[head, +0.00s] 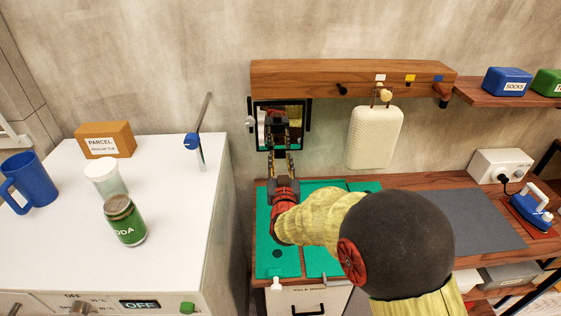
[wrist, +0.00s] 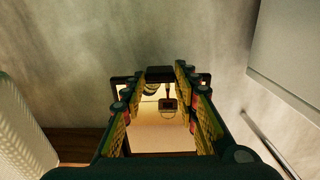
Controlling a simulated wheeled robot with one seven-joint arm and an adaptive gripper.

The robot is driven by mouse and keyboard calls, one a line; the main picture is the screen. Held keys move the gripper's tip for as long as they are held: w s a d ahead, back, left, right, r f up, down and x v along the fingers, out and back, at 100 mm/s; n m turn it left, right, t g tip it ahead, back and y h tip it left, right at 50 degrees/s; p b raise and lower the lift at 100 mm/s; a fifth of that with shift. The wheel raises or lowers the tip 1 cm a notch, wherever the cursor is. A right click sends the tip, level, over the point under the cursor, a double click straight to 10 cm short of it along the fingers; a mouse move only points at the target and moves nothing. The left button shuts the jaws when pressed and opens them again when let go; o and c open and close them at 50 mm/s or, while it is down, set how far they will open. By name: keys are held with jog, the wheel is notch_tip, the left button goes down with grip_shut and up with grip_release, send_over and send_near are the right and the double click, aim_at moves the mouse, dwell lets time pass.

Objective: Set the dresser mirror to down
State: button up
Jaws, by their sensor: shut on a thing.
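The dresser mirror (head: 297,114) is a small dark-framed mirror below the wooden rail, above the left end of the dresser. My gripper (head: 278,117) reaches it from the front and covers the middle of its glass. In the wrist view the mirror (wrist: 155,134) fills the gap between my fingers, and its glass reflects my gripper. My gripper (wrist: 158,74) is shut on the mirror, with a dark piece at its upper edge between the fingertips. The exact contact is partly hidden by my fingers, and the mirror's tilt is hard to tell.
The wooden rail (head: 320,80) with pegs runs just above the mirror. A cream bag (head: 374,138) hangs to its right. The dresser top carries a green mat (head: 267,235). A white cabinet (head: 180,225) stands left, with a blue-handled lever (head: 192,141) near the mirror side.

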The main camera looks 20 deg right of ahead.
grip_shut()
jog(key=shift+r, duration=0.1)
jog(key=s+r+g+p, duration=0.1)
jog(key=p, duration=0.2)
jog(key=shift+a+p, duration=0.15)
jog(key=shift+p, duration=0.15)
jog(key=s+g+p, duration=0.1)
jog(key=p, duration=0.2)
jog(key=r+g+y+p, duration=0.1)
jog(key=p, duration=0.3)
jog(key=shift+s+a+g, duration=0.3)
jog(key=shift+s+g, duration=0.1)
